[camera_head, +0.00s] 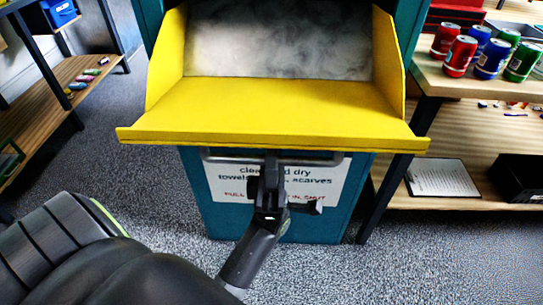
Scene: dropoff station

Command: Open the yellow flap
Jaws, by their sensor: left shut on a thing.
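The yellow flap (270,105) of the teal dropoff bin (225,205) is tilted down toward me, with its side walls showing and a grey, hazy opening behind it. A grey handle bar (225,156) runs below the flap's front lip. My left gripper (271,160) is just under the lip, shut on the handle bar around its middle. The gripper hides part of the white sign (320,180) on the bin's front. My right gripper is not in view.
A wooden shelf unit at right holds several cans (492,58), with a paper (442,177) and a black box (520,178) on its lower board (440,200). Another shelf (45,105) stands at left. Grey carpet (150,190) is clear around the bin.

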